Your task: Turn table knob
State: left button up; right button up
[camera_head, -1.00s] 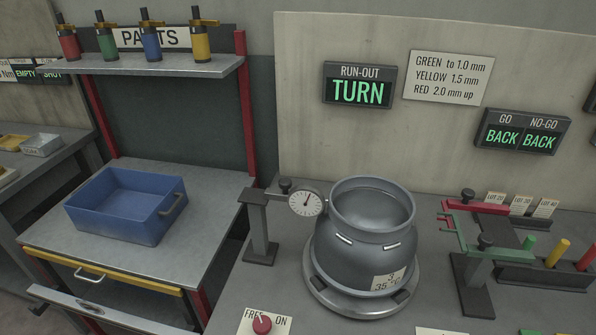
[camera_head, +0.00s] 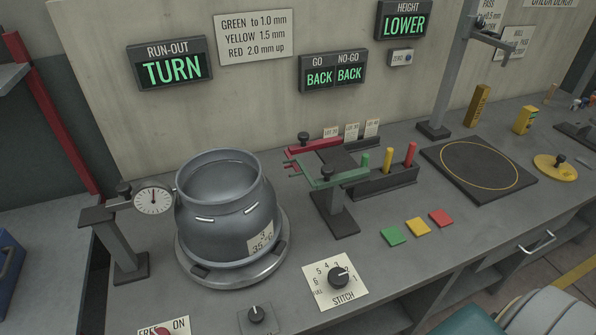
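A grey metal pot (camera_head: 222,196) stands upright on a round turntable (camera_head: 262,270) with dark clamp blocks at its rim. In front of the turntable is a small black knob (camera_head: 257,314) on a grey plate. Left of it, a red knob (camera_head: 155,332) on a white plate marked ON is cut by the bottom edge. A larger black knob (camera_head: 339,276) sits on a white STITCH plate with numbers. The frame does not show which knob drives the turntable. A dial gauge (camera_head: 153,200) on a stand is close to the pot's left side. Neither gripper is in view.
The RUN-OUT display (camera_head: 170,68) reads TURN. A green-armed stand (camera_head: 336,205) is right of the pot. Green (camera_head: 394,236), yellow (camera_head: 417,226) and red (camera_head: 441,217) squares lie on the bench. A tall post (camera_head: 447,90) stands beside a dark mat (camera_head: 478,168).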

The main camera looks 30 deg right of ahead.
aim_at(338, 278)
jog(key=z, duration=1.2)
